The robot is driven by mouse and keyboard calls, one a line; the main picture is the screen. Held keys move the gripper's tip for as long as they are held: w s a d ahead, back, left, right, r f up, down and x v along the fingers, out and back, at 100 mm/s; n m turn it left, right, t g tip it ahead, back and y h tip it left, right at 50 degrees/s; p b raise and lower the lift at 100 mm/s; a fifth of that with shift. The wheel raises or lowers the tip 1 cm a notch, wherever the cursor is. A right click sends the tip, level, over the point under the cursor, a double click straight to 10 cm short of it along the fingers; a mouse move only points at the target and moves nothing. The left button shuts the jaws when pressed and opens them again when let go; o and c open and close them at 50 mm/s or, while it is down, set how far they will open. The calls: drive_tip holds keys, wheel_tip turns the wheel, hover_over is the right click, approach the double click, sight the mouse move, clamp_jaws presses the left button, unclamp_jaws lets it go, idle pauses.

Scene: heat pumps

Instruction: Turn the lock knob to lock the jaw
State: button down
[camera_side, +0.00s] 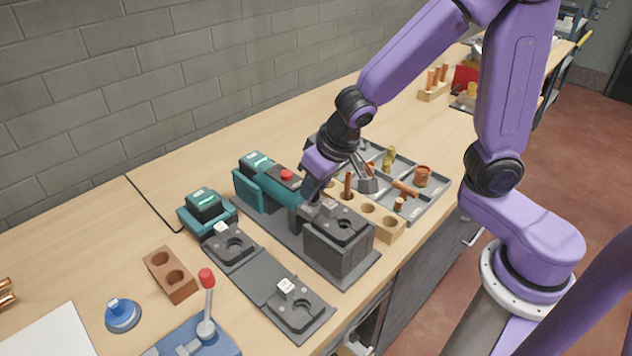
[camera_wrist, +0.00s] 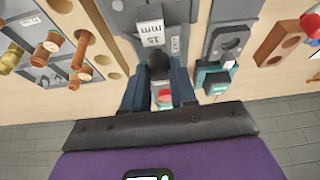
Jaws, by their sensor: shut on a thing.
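The teal press tool (camera_side: 270,183), with a red button, lies in its dark cradle in the middle of the bench. Its front end meets a grey jaw (camera_side: 338,220) on a dark block. My gripper (camera_side: 312,200) points down at the joint between tool and jaw. In the wrist view its two dark fingers (camera_wrist: 158,85) stand on either side of a black lock knob (camera_wrist: 158,65) and are shut on it. The jaw, with a white "15 mm" tag (camera_wrist: 151,27), is just beyond the knob. In the side view the gripper hides the knob, and its turn angle cannot be told.
A wooden block (camera_side: 385,228) with holes and a grey tray (camera_side: 432,208) of copper fittings stand close beside the tool. Two spare jaws lie on a grey plate (camera_side: 262,280) in front. A teal battery unit (camera_side: 206,210) and a red-handled bender (camera_side: 207,300) are at left.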

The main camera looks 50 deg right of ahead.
drive_tip(key=shift+m+h, duration=0.3)
drive_tip(key=shift+m, duration=0.3)
drive_tip(key=c, duration=1.2)
unclamp_jaws()
drive_tip(key=shift+r, duration=0.1)
drive_tip(key=v, duration=1.7)
drive_tip(key=shift+a+r, duration=0.1)
drive_tip(key=shift+r, duration=0.05)
